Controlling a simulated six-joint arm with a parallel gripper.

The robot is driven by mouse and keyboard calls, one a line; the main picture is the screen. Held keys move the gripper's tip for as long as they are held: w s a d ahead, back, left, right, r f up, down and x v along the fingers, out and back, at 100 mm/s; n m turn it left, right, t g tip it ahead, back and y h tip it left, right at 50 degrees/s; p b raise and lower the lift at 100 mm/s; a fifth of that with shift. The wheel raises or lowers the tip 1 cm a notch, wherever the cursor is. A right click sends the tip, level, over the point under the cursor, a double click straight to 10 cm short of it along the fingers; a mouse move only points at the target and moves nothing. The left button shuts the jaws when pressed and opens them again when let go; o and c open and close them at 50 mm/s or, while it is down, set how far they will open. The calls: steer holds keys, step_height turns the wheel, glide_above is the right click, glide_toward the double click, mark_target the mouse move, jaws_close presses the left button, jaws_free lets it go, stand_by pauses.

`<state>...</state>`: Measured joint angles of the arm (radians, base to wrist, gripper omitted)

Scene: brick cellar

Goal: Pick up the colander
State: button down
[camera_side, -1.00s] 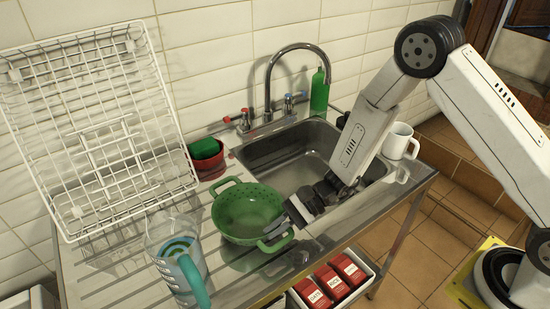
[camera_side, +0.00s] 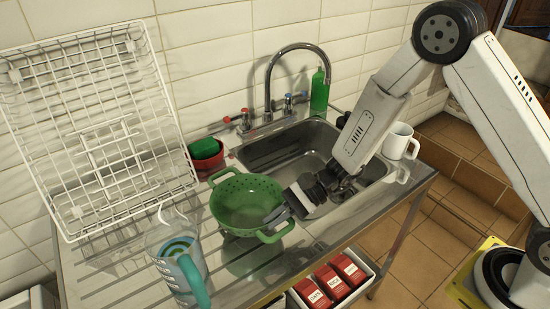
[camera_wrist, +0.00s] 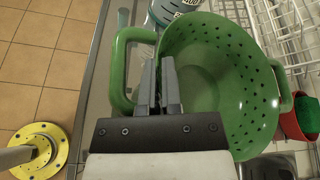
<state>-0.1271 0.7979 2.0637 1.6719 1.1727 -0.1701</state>
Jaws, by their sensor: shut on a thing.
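The green colander (camera_side: 243,203) is a two-handled bowl with holes, seen at the front edge of the sink in the side view. It appears held a little above the metal drainer, with a dark patch below it. My gripper (camera_side: 283,212) reaches it from the right and is shut on its near rim, beside the near handle. In the wrist view my gripper's two fingers (camera_wrist: 158,88) are close together over the rim of the colander (camera_wrist: 235,60), next to its left handle (camera_wrist: 119,70). The rim between the fingers is mostly hidden.
A measuring jug (camera_side: 178,262) stands front left, and a white wire rack (camera_side: 95,140) leans behind. A red bowl with a green sponge (camera_side: 207,160) sits behind the colander. The sink (camera_side: 270,153), tap (camera_side: 268,85), white mug (camera_side: 399,140) and green bottle (camera_side: 319,92) are to the right.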

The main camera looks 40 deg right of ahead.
steer(key=shift+r, duration=3.3)
